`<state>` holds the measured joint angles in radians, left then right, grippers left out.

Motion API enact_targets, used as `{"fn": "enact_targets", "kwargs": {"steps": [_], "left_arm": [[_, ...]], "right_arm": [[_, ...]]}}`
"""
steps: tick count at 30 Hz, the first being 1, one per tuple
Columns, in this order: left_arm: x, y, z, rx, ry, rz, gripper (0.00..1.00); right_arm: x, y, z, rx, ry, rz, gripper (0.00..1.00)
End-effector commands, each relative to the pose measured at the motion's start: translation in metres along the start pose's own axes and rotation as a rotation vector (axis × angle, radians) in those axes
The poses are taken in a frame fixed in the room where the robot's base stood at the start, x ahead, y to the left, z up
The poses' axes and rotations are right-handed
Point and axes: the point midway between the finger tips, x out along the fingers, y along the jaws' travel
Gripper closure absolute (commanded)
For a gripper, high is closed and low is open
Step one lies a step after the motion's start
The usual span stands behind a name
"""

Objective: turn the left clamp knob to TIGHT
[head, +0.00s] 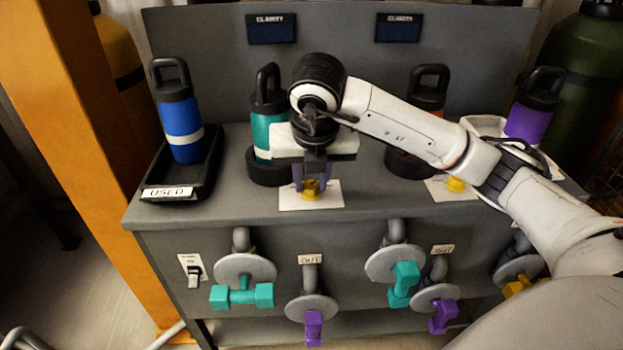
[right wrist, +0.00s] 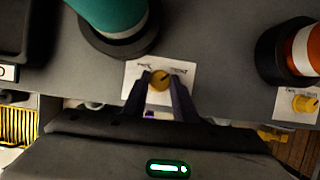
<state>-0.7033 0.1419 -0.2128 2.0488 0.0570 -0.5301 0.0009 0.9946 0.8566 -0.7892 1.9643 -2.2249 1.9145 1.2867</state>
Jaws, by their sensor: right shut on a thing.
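The left clamp knob (head: 310,191) is yellow and sits on a white card (head: 329,197) on the bench top, in front of a teal bottle (head: 265,128) in a black round holder. My right gripper (head: 311,183) points down over the knob, its two purple-grey fingers shut on it from either side. In the right wrist view the knob (right wrist: 159,80) shows between the fingertips, with small lettering on the card that is too blurred to read. The knob's pointer direction is not clear. My left gripper is not in view.
A blue bottle (head: 180,125) stands in a black tray (head: 205,172) marked USED. A second yellow knob (head: 456,184) lies right, before an orange-banded bottle in another holder. A purple bottle (head: 529,120) stands far right. Teal and purple valve handles line the bench front.

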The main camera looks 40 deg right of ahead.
Motion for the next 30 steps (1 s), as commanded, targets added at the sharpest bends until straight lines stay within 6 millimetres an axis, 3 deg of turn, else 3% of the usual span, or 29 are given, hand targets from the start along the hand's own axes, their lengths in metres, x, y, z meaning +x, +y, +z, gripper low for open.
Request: {"fn": "enact_targets", "kwargs": {"steps": [17,18,21,30], "left_arm": [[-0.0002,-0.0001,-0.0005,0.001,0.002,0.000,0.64],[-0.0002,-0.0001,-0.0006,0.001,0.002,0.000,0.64],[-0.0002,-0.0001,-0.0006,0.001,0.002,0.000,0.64],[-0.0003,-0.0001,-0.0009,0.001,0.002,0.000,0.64]], "right_arm": [[-0.0004,0.0000,0.0007,0.031,-0.001,-0.012,0.97],[-0.0004,0.0000,0.0006,0.031,-0.001,-0.012,0.69],[-0.0003,0.0000,0.0005,0.030,-0.001,-0.012,0.55],[-0.0018,0.0003,0.0004,0.029,0.000,-0.011,0.55]]}}
